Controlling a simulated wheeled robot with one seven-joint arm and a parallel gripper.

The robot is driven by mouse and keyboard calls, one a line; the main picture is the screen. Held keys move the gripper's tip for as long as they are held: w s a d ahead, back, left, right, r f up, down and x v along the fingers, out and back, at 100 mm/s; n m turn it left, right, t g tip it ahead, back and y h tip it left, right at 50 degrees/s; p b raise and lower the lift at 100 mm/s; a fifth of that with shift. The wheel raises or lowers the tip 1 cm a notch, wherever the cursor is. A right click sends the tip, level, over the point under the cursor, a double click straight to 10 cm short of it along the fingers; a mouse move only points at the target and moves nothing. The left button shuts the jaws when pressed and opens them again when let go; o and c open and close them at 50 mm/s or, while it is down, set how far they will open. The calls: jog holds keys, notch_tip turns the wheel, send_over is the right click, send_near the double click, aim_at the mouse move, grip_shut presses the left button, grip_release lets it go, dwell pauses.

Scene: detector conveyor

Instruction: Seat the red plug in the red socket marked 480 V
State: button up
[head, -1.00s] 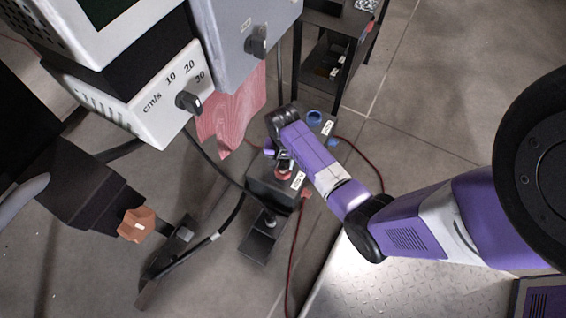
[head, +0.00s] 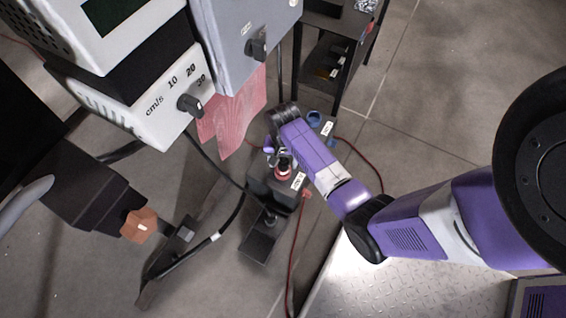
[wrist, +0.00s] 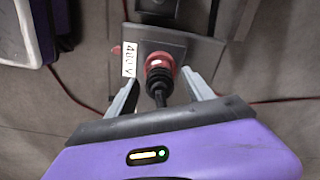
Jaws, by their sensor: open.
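The red socket (head: 283,174) marked 480 V sits on top of a dark box on the floor; its white label (wrist: 129,60) is beside it in the wrist view. The red plug (wrist: 157,72), with a black rear end, stands at the socket's mouth, in line with it. It looks inserted, but the depth of the fit cannot be told. My gripper (wrist: 160,93) is open, one finger on each side of the plug's black end, with gaps visible on both sides.
A blue socket (head: 314,117) with a white label lies just beyond. Red cables (head: 375,165) run over the floor. A white cm/s control unit (head: 150,110) and a pink curtain (head: 235,125) hang close on the left. A dark shelf (head: 330,55) stands behind.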

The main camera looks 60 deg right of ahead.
notch_tip(320, 180, up, 10)
jog(key=p, duration=0.4)
jog(key=shift+r, duration=0.2)
jog(key=s+a+f+n+t, duration=0.1)
jog(key=a+n+t, duration=0.1)
jog(key=a, duration=0.4)
jog(key=s+a+f+n+t, duration=0.1)
jog(key=s+a+f+t, duration=0.1)
jog(key=a, duration=0.3)
jog(key=s+a+r+n+t+h, duration=0.1)
jog(key=s+a+r+n+t, duration=0.2)
jog(key=s+a+r, duration=0.25)
jog(key=s+a+r+n+t, duration=0.1)
jog(key=s+r+n+t, duration=0.2)
jog(key=r, duration=0.9)
jog(key=s+a+r+n+t+y, duration=0.1)
jog(key=s+r+n+t, duration=0.3)
jog(key=r, duration=0.9)
jog(key=s+t, duration=0.1)
jog(key=s, duration=0.2)
jog(key=shift+a, duration=0.15)
jog(key=shift+r, duration=0.15)
